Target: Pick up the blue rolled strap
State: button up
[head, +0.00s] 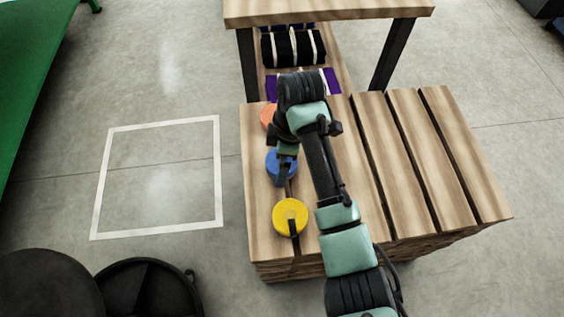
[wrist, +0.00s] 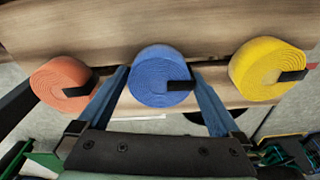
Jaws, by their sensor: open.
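The blue rolled strap (head: 274,165) lies on the wooden slatted pallet, between an orange roll and a yellow roll. In the wrist view the blue strap (wrist: 160,75) is in the middle, with a black end tab on its front. My gripper (wrist: 160,88) is open, with one finger on each side of the blue strap. I cannot tell whether the fingers touch it. In the head view my gripper (head: 283,172) is over the blue strap and hides part of it.
The orange rolled strap (head: 267,114) and yellow rolled strap (head: 290,214) stand close on either side. A wooden table (head: 330,12) with dark legs stands behind, with dark and purple bundles beneath. The pallet's right slats (head: 445,155) are clear. Black round containers (head: 148,287) stand at lower left.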

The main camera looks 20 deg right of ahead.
jog(key=shift+r, duration=0.1)
jog(key=c, duration=1.2)
